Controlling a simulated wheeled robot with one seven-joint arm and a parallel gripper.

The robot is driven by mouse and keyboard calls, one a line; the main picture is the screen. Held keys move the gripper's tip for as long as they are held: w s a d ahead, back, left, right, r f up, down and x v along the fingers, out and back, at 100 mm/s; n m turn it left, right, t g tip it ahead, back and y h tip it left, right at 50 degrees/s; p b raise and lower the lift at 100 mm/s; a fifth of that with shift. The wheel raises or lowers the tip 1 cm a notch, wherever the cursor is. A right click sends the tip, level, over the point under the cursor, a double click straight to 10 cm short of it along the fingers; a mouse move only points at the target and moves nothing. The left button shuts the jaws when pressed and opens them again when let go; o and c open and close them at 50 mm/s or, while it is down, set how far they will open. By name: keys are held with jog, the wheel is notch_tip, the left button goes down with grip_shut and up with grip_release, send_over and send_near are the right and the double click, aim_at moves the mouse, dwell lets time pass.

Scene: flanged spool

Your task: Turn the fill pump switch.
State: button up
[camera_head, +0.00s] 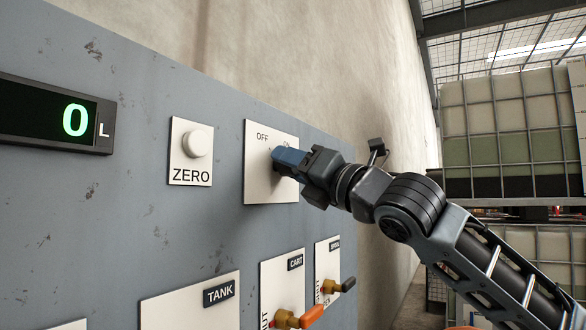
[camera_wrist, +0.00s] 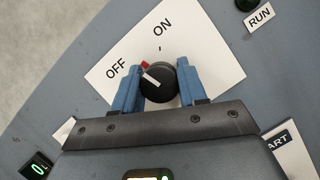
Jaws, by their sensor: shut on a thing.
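The fill pump switch is a round black knob (camera_wrist: 161,84) on a white plate (camera_wrist: 110,85) marked OFF and ON in the wrist view. Its white pointer line aims up and left, beside a small red mark on the OFF side. My gripper (camera_wrist: 158,78) has one blue finger on each side of the knob and is shut on it. In the head view, the same white plate (camera_head: 259,185) is on the grey panel, and my gripper (camera_head: 284,161) reaches it from the right, hiding the knob and most of the ON label.
The grey panel (camera_head: 100,210) also carries a display (camera_head: 55,115) reading 0 L and a ZERO button (camera_head: 198,143). Below are TANK and CART plates, with an orange-handled valve (camera_head: 300,317) and a dark-handled valve (camera_head: 338,286). A RUN label (camera_wrist: 261,17) shows at upper right in the wrist view.

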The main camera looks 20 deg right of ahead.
jog(key=m+h, duration=0.1)
jog(key=m, duration=0.2)
jog(key=m+h+p, duration=0.1)
jog(key=m+h, duration=0.1)
jog(key=m, duration=0.2)
jog(key=shift+a, duration=0.15)
jog(key=shift+f+m+g+h+p, duration=0.1)
jog(key=shift+m+g+h+p, duration=0.3)
jog(key=shift+m+p, duration=0.55)
jog(key=shift+f+m+g+h+p, duration=0.1)
jog(key=shift+m+g+h+p, duration=0.3)
jog(key=shift+m, duration=1.05)
jog(key=o, duration=1.1)
jog(key=shift+r, duration=0.1)
jog(key=shift+c, duration=0.2)
jog(key=shift+s, duration=0.1)
jog(key=b+v, duration=0.1)
jog(key=v, duration=0.6)
jog(key=shift+s, duration=0.3)
jog(key=shift+r, duration=0.1)
